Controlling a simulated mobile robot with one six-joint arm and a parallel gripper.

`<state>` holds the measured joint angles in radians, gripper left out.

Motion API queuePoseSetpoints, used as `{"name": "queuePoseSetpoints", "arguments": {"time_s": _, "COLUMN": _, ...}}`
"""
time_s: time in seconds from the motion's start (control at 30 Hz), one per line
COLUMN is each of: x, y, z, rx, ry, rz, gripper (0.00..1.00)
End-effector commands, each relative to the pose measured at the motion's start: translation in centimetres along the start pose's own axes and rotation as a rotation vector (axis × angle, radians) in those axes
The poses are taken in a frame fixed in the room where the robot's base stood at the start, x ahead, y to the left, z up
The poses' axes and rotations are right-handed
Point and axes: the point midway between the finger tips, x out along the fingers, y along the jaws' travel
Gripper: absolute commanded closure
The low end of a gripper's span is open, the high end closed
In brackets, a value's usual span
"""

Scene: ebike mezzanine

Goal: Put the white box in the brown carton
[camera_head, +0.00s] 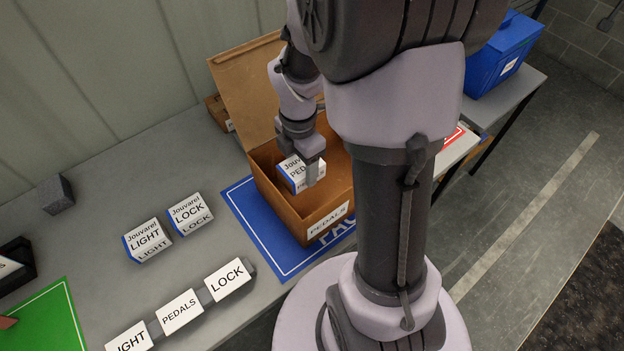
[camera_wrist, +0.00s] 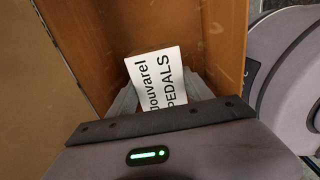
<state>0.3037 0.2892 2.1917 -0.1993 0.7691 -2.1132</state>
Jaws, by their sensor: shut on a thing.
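The white box (camera_head: 297,172), marked "Jouvarel PEDALS" with a blue side, is held by my gripper (camera_head: 312,174). In the head view it appears within the opening of the brown carton (camera_head: 315,221), which has a raised flap and a PEDALS label. The wrist view shows the box (camera_wrist: 157,79) between my gripper's fingers (camera_wrist: 160,98), with the brown carton's walls (camera_wrist: 215,40) around it. My gripper is shut on the box. I cannot tell whether the box touches the carton floor.
Two more white boxes, LIGHT (camera_head: 147,241) and LOCK (camera_head: 189,214), stand on the grey table (camera_head: 100,215) left of the carton. A blue mat (camera_head: 250,214) lies under the carton. Label holders (camera_head: 180,311) line the front edge. A blue bin (camera_head: 503,52) stands at right.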

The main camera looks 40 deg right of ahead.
Motion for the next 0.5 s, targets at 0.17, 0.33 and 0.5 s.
{"name": "queuePoseSetpoints", "arguments": {"time_s": 0.17, "x": 4.4, "y": 0.0, "z": 0.0, "rx": 0.000, "ry": 0.000, "rz": -0.001, "gripper": 0.97}}
{"name": "queuePoseSetpoints", "arguments": {"time_s": 0.33, "x": 7.3, "y": 0.0, "z": 0.0, "rx": 0.000, "ry": 0.000, "rz": -0.001, "gripper": 0.97}}
{"name": "queuePoseSetpoints", "arguments": {"time_s": 0.5, "x": 10.3, "y": 0.0, "z": 0.0, "rx": 0.001, "ry": 0.000, "rz": -0.001, "gripper": 0.97}}
